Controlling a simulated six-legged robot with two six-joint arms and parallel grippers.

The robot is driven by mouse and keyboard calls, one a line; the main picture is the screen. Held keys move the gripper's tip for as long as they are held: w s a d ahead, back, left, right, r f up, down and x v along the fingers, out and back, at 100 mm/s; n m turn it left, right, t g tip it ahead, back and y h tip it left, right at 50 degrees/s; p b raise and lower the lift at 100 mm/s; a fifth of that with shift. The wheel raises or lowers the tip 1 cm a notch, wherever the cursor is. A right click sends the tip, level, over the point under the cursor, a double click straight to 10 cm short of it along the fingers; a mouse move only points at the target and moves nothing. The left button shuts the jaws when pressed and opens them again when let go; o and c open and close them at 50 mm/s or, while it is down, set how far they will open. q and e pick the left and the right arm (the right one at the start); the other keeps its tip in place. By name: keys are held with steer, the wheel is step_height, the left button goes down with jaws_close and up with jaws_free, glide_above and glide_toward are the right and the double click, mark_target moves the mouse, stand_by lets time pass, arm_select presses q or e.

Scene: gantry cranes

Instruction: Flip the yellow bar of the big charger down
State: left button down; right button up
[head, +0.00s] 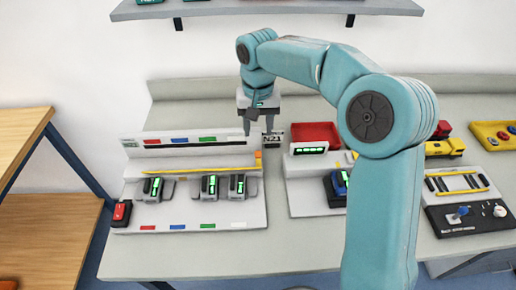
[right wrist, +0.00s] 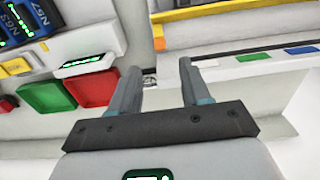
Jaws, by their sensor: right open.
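The big charger (head: 190,217) is a white unit on the left part of the bench, with several grey-black modules with green displays in a row. Its thin yellow bar (head: 200,170) runs across behind the modules, with a small orange piece (head: 258,157) at its right end. In the right wrist view the yellow bar (right wrist: 240,32) crosses the upper right. My right gripper (head: 257,132) is open and empty, pointing down near the charger's back right end. Its two fingers (right wrist: 158,75) stand apart with nothing between them. My left gripper is not in view.
A smaller charger (head: 300,166) with a green display and a blue battery (head: 337,186) stands to the right, by a red tray (head: 325,133). A black control panel (head: 462,222) lies farther right. A shelf (head: 270,8) hangs above. The bench front is clear.

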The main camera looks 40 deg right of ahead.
mark_target(258, 153)
step_height(258, 153, down, 8)
steer(key=shift+f, duration=0.1)
steer(key=shift+w+d+f, duration=0.1)
steer(key=shift+w+f, duration=0.1)
steer(key=shift+f, duration=0.4)
steer(key=shift+s+r, duration=0.1)
steer(key=shift+c, duration=0.6)
jaws_close()
